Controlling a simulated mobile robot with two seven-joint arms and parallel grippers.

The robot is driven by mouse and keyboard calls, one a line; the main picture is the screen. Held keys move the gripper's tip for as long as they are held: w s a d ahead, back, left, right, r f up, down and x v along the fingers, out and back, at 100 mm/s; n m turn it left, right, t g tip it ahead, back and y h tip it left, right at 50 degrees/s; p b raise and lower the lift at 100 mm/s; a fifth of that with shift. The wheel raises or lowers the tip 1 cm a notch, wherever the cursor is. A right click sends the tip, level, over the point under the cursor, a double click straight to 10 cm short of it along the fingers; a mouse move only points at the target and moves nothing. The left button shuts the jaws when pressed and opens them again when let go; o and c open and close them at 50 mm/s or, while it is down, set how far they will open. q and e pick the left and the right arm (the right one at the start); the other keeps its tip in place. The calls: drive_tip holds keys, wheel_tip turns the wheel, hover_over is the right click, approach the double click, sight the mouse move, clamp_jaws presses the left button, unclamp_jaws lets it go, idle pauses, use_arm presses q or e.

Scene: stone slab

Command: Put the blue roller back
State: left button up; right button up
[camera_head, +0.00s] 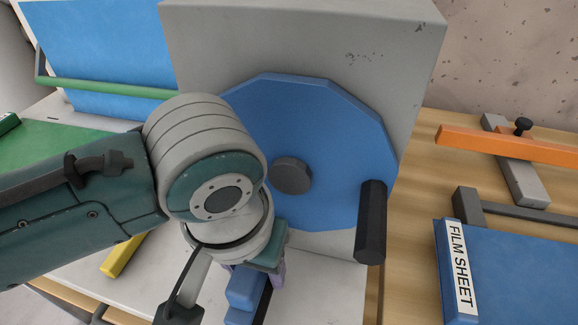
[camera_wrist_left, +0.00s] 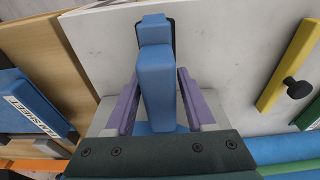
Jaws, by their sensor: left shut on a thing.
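My left gripper (camera_head: 262,266) is low in the middle of the head view, in front of the white slab surface, and is largely hidden by its own wrist. In the left wrist view its purple fingers (camera_wrist_left: 158,88) are shut on either side of a blue, block-shaped piece, which I take as the blue roller (camera_wrist_left: 155,62). This roller (camera_head: 243,291) also shows below the gripper in the head view, with a dark part beside it. Its lower end, and whether it touches the surface, cannot be told. My right gripper is not in view.
A grey block with a large blue disc (camera_head: 325,130) and a dark handle (camera_head: 371,222) stands just behind my left wrist. A blue film sheet box (camera_head: 520,270) and an orange bar (camera_head: 500,143) lie right. A yellow bar (camera_head: 124,254) lies left.

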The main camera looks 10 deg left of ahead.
use_arm(q)
drive_tip(key=shift+f, duration=1.45)
drive_tip(key=shift+b, duration=0.3)
drive_tip(key=shift+f, duration=0.2)
drive_tip(key=o, duration=1.3)
drive_tip(key=shift+r, duration=0.1)
drive_tip(key=r+p, duration=0.1)
drive_tip(key=r, duration=0.3)
drive_tip(key=s+r+p, duration=0.1)
drive_tip(key=r, duration=0.3)
drive_tip(key=r+p, duration=0.1)
drive_tip(key=r, duration=0.3)
drive_tip(key=shift+s+p, duration=0.35)
drive_tip(key=shift+s, duration=0.05)
drive_tip(key=s, duration=0.1)
drive_tip(key=s+h, duration=0.1)
drive_tip(key=s+d+m+h, duration=0.1)
drive_tip(key=s, duration=0.1)
drive_tip(key=shift+m+t+y, duration=0.3)
drive_tip(key=shift+t+y, duration=0.6)
drive_tip(key=s+a, duration=0.2)
drive_tip(key=a, duration=0.1)
drive_tip(key=s+a, duration=0.2)
drive_tip(key=a, duration=0.2)
drive_tip(key=s+a+r, duration=0.1)
drive_tip(key=s+a, duration=0.1)
drive_tip(key=a, duration=0.1)
drive_tip(key=shift+s+a, duration=0.15)
drive_tip(key=shift+s, duration=0.1)
